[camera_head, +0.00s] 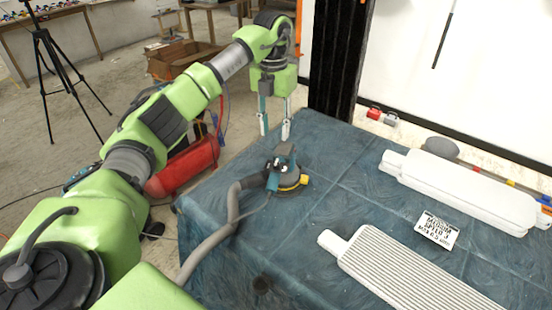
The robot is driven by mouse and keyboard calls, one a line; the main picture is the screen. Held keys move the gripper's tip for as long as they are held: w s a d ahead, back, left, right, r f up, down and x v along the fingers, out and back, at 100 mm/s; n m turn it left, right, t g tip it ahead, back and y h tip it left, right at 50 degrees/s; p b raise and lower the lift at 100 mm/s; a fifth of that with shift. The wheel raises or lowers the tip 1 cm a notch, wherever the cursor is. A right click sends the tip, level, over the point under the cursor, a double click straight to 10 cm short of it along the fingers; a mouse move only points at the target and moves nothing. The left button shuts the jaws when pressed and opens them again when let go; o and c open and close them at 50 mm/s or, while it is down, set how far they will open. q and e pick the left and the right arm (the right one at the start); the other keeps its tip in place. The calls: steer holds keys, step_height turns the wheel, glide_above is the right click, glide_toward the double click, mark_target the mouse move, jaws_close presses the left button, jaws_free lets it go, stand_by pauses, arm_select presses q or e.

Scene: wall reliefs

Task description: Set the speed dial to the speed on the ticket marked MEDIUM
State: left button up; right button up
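A dark sander (286,172) with a yellow part (304,180) at its right side lies on the blue-covered table (300,232). Its speed dial is too small to make out. A white ticket (437,231) with black print lies flat on the table, right of the sander. It seems to read MEDIUM and SPEED 3; its smaller print is not clear. My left gripper (275,135) points down above the table's far left corner, behind the sander and apart from it. Its two fingers are apart with nothing between them. My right gripper is not in view.
A thick grey hose (209,243) runs from the sander over the table's left edge. A white ribbed relief panel (400,275) and a smooth white one (462,190) lie on the right. A black post (338,60) stands behind the table. A red tank (183,168) stands left.

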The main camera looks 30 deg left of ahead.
mark_target(276, 163)
arm_select(q)
step_height(276, 163, down, 12)
steer(key=shift+d+r+p, duration=0.15)
steer(key=shift+r+p, duration=0.1)
steer(key=shift+p, duration=1)
jaws_close()
